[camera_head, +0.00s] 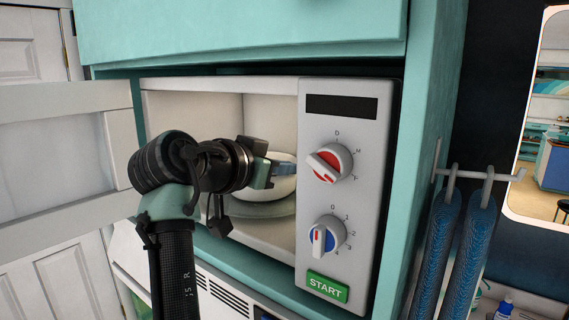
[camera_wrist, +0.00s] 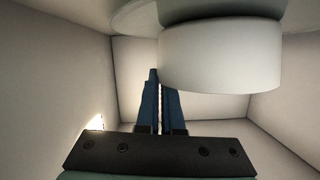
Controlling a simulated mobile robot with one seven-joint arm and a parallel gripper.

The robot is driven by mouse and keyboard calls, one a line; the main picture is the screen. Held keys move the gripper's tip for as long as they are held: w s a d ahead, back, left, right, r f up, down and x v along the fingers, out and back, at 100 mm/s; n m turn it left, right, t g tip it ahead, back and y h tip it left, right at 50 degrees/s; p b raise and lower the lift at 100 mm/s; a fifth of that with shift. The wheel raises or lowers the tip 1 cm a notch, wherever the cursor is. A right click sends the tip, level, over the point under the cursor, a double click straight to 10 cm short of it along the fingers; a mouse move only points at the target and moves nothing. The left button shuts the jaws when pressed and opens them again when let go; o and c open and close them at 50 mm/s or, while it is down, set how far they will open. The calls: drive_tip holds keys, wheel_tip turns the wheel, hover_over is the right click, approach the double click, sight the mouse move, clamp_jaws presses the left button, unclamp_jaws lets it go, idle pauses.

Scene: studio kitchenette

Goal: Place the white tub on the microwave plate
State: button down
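The white tub (camera_head: 268,187) is inside the open microwave, over the round microwave plate (camera_head: 262,210). In the wrist view, which looks upside down, the tub (camera_wrist: 222,60) hangs at upper right in front of the plate (camera_wrist: 130,18). I cannot tell whether the tub's base touches the plate. My gripper (camera_head: 288,168) reaches in from the left at the tub's rim. In the wrist view its blue fingers (camera_wrist: 160,85) are nearly together at the tub's side, one partly hidden behind the wall. It looks shut on that wall.
The microwave door (camera_head: 65,150) stands open at left. The control panel (camera_head: 345,190), with red and blue dials and a green START button (camera_head: 327,287), borders the opening at right. Blue towels (camera_head: 455,250) hang further right. The cavity walls (camera_wrist: 60,80) are close around my gripper.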

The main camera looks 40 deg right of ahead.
drive_tip(key=c, duration=1.1)
unclamp_jaws()
drive_tip(key=shift+f, duration=0.1)
drive_tip(key=s+a+r+n+t+y+b, duration=0.25)
drive_tip(key=a+r+n+t, duration=0.35)
drive_tip(key=a, duration=0.5)
drive_tip(key=s+a+r+n+t+y+b, duration=0.1)
drive_tip(key=a+n+t+y+b, duration=0.2)
drive_tip(key=a+t, duration=0.65)
drive_tip(key=s+a+r+n+t+y, duration=0.2)
drive_tip(key=s+a, duration=0.1)
drive_tip(key=s, duration=0.1)
drive_tip(key=s+a+r+n+t+y, duration=0.1)
drive_tip(key=s+a+n+t+y, duration=0.1)
drive_tip(key=s, duration=0.3)
drive_tip(key=s+a+r+n+t+y, duration=0.2)
drive_tip(key=s+a+y, duration=0.2)
drive_tip(key=a, duration=0.1)
drive_tip(key=shift+s+r+t, duration=0.25)
drive_tip(key=shift+s+r, duration=0.05)
drive_tip(key=shift+f, duration=0.15)
